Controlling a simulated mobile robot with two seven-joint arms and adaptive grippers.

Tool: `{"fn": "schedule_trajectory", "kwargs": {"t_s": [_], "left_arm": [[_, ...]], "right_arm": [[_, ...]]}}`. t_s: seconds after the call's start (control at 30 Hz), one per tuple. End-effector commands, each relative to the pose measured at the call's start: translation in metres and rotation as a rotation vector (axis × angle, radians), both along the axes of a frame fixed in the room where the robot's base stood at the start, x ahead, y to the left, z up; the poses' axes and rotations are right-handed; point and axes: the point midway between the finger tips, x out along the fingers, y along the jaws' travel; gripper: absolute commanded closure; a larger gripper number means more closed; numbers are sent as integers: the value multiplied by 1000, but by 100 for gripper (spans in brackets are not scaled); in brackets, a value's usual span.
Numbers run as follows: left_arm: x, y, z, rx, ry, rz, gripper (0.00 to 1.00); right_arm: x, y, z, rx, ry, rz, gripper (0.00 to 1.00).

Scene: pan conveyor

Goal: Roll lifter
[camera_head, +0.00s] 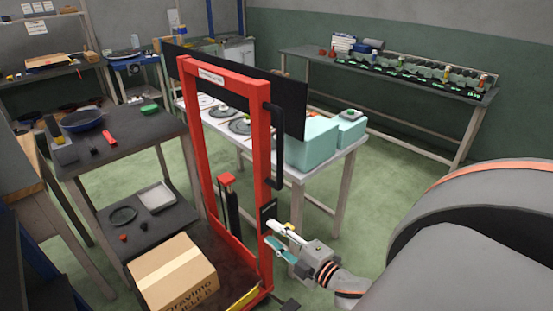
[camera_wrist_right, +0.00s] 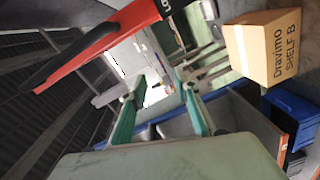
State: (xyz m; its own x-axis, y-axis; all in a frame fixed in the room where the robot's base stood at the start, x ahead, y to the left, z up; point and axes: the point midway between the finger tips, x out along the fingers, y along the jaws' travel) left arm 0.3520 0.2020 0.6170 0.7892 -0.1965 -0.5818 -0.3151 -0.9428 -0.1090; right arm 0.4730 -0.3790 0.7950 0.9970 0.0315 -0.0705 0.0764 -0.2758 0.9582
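The red lifter (camera_head: 262,150) stands upright in the middle of the head view, with a black handle (camera_head: 277,145) on its right post. Its red post and a black handle (camera_wrist_right: 67,62) cross the upper left of the right wrist view. A cardboard box (camera_head: 175,272) sits low at the lifter's front; its printed side (camera_wrist_right: 275,45) shows in the wrist view. My right gripper (camera_head: 273,236) is beside the right post, below the handle. In the wrist view its teal fingers (camera_wrist_right: 160,95) are apart with nothing held between them. Contact with the post is unclear. My left gripper is not seen.
A dark table (camera_head: 140,150) with a pan (camera_head: 83,120) stands left of the lifter. A light table (camera_head: 325,165) with teal boxes (camera_head: 310,143) stands close behind it. A long bench (camera_head: 440,88) lines the right wall. Green floor (camera_head: 400,190) is open between them.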

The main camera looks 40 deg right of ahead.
Motion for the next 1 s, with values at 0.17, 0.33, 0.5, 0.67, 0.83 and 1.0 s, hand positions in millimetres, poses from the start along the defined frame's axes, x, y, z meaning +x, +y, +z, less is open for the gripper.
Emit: {"fn": "schedule_trajectory", "kwargs": {"t_s": [0.17,0.33,0.5,0.67,0.83,1.0], "left_arm": [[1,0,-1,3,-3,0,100],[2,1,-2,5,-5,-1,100],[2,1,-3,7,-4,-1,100],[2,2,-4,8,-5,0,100],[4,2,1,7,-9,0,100],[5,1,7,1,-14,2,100]], "right_arm": [[21,-47,92,-625,-220,72,69],[26,-78,145,-1214,-318,126,69],[25,-107,168,-1637,-312,169,69],[24,-123,174,-1814,-286,192,69],[35,-123,176,-1840,-281,193,69],[61,-117,177,-1837,-283,191,69]]}}
